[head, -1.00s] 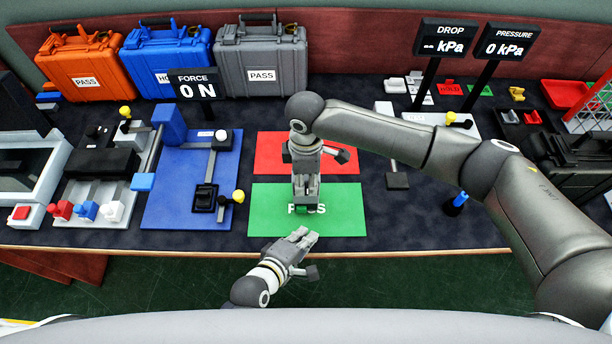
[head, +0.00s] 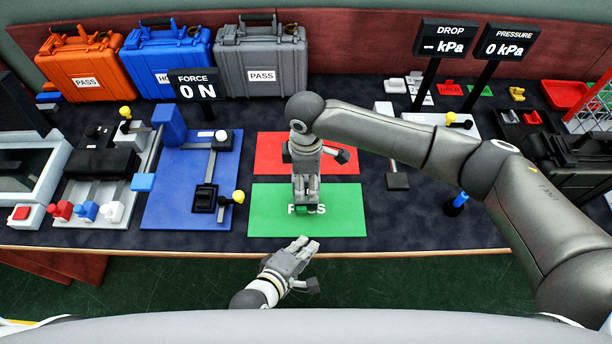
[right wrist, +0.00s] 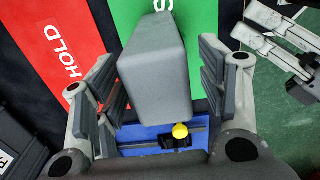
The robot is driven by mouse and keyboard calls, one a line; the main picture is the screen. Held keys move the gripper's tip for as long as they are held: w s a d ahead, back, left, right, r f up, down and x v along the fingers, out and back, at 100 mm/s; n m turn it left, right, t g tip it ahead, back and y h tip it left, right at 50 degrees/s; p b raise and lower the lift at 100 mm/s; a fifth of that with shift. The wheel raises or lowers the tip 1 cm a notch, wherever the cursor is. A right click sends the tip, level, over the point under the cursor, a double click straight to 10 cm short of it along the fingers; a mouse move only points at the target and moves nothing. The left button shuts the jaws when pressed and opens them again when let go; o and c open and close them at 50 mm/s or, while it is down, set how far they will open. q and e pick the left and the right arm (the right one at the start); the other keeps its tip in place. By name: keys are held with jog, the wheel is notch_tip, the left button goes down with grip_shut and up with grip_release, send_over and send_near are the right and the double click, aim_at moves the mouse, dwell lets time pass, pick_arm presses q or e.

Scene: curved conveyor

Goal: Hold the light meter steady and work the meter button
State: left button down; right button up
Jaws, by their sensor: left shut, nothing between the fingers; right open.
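A plain dark grey box-shaped body (right wrist: 155,75), which I take to be the light meter, shows in the right wrist view between the fingers of my right gripper. That gripper (right wrist: 165,85) is open, with a finger on each side of the box. In the head view my right gripper (head: 306,200) points down over the green PASS mat (head: 345,210) and mostly hides the box. I cannot make out the meter button. My left gripper (head: 304,246) is shut and empty, just in front of the table edge; it also shows at the upper right of the right wrist view (right wrist: 285,40).
A red mat (head: 270,150) lies behind the green one. A blue fixture plate (head: 165,205) with a yellow-knobbed lever stands to the left. Cases (head: 262,60) line the back. Display posts (head: 445,50) and a blue-topped peg (head: 460,200) are to the right.

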jog(key=shift+r, duration=0.1)
notch_tip(320, 180, up, 12)
dwell(0.4)
